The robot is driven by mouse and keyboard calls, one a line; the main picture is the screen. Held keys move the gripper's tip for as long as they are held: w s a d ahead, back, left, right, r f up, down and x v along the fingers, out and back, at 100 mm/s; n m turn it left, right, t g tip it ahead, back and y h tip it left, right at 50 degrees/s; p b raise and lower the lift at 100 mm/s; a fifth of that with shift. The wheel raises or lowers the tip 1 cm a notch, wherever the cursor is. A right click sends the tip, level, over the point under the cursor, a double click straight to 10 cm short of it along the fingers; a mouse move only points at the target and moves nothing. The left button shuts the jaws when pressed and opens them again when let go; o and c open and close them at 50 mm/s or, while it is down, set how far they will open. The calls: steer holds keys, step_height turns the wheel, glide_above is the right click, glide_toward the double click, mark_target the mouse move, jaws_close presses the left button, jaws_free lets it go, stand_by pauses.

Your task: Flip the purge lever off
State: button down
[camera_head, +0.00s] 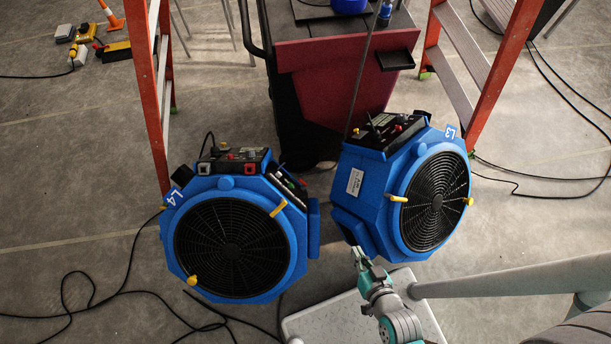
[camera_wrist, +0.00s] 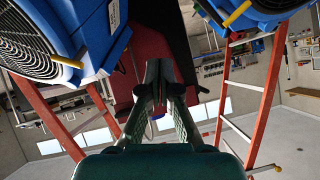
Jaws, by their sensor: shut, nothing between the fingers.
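Two blue octagonal machines with round black grilles stand on the floor in the head view, the L4 machine (camera_head: 172,240) and the L3 machine (camera_head: 375,190). Each has a dark control panel on top, the L4 panel (camera_head: 234,160) and the L3 panel (camera_head: 388,131), with small red, black and white controls. I cannot tell which part is the purge lever. Yellow handles (camera_head: 278,208) sit on the grille rims. My gripper (camera_head: 357,256) is shut and empty, low in front of the L3 machine. In the wrist view my gripper (camera_wrist: 160,72) points between the two blue bodies.
Orange ladder legs (camera_head: 150,100) stand left, with another orange ladder (camera_head: 495,80) right. A dark cart with a red front (camera_head: 335,70) is behind the machines. Black cables (camera_head: 90,305) cross the floor. An orange cone (camera_head: 110,17) and yellow items lie far left.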

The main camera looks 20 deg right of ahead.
steer(key=w+d+f+m+g+y, duration=0.1)
steer(key=w+f+m+g+y, duration=0.15)
steer(key=w+f, duration=1.35)
steer(key=w+d+m+g+y, duration=0.1)
steer(key=w+d+y, duration=0.1)
steer(key=w, duration=0.7)
steer(key=w+d+m+g+y, duration=0.1)
steer(key=w+d+y, duration=0.1)
steer(key=w, duration=0.7)
steer(key=shift+w+d+m, duration=0.25)
steer(key=shift+w+m, duration=0.1)
steer(key=shift+a+f, duration=0.1)
steer(key=shift+f, duration=0.05)
steer(key=x, duration=0.9)
steer(key=shift+w+f, duration=0.15)
steer(key=shift+f, duration=0.05)
steer(key=shift+w+a+f, duration=0.1)
steer(key=shift+s+a+r, duration=0.2)
steer(key=shift+s+a, duration=0.35)
steer(key=shift+s, duration=0.3)
steer(key=shift+s+a+r, duration=0.15)
steer(key=shift+s+a, duration=0.35)
steer(key=shift+s, duration=0.35)
